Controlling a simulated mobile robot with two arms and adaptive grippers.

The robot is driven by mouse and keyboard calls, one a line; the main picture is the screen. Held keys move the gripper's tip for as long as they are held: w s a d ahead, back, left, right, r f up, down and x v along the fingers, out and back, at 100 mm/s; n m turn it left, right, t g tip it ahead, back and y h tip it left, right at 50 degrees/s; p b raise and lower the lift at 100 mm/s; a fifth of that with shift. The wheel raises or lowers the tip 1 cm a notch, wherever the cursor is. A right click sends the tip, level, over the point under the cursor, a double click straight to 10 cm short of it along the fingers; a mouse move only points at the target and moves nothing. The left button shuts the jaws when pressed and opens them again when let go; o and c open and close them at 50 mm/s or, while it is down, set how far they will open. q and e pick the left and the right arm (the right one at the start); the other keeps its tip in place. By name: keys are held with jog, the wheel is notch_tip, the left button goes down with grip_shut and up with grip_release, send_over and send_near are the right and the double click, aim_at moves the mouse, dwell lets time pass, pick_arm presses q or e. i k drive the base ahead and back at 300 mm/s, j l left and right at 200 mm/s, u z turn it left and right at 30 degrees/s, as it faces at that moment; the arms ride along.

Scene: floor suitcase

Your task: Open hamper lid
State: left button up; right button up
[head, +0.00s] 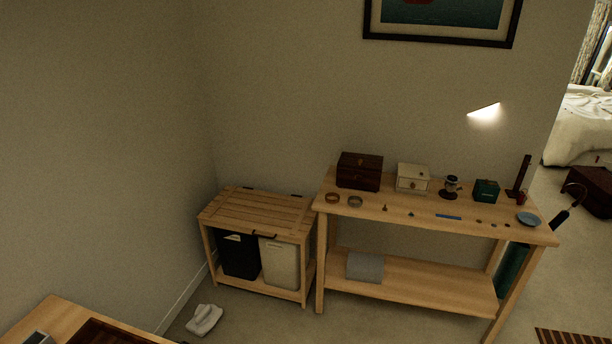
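The hamper (257,211) is a light wooden frame standing against the wall, left of a long console table. Its slatted lid lies flat and shut on top. A small dark handle (264,235) shows at the lid's front edge. Inside the open front hang a black bag (240,256) and a cream bag (280,263). Neither of my grippers shows in the head view, so their state is hidden.
The wooden console table (440,222) stands close to the hamper's right and bears boxes and small items. A white object (204,320) lies on the floor at the hamper's front left. Another wooden table (50,318) fills the lower left corner.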

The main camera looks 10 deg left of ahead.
aim_at(292, 216)
jog(key=i+u, duration=0.2)
jog(key=i, duration=1.6)
